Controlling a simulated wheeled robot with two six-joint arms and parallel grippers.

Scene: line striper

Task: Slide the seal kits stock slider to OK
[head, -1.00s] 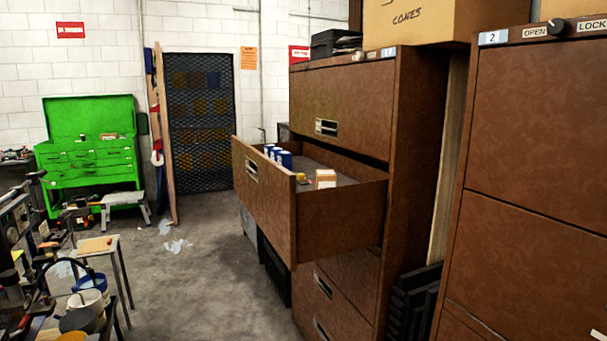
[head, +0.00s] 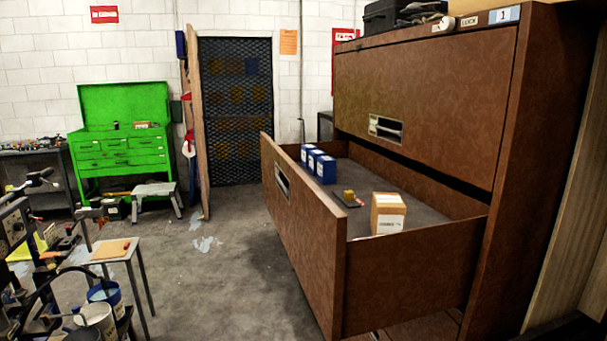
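No stock slider or board marked for seal kits can be made out in the head view. A brown filing cabinet (head: 430,85) marked 1 stands at the right. Its open drawer (head: 405,275) holds several blue boxes (head: 318,163), a cardboard box with a white label (head: 388,212) and a small yellowish item on a dark base (head: 348,198). I cannot tell whether any of these are seal kits. Neither of my grippers is in view.
The open drawer juts into the aisle from the right. A cluttered bench with buckets (head: 100,318) and a small table (head: 112,250) stand at the left. A green tool chest (head: 122,150) and a step stool (head: 155,192) are at the back.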

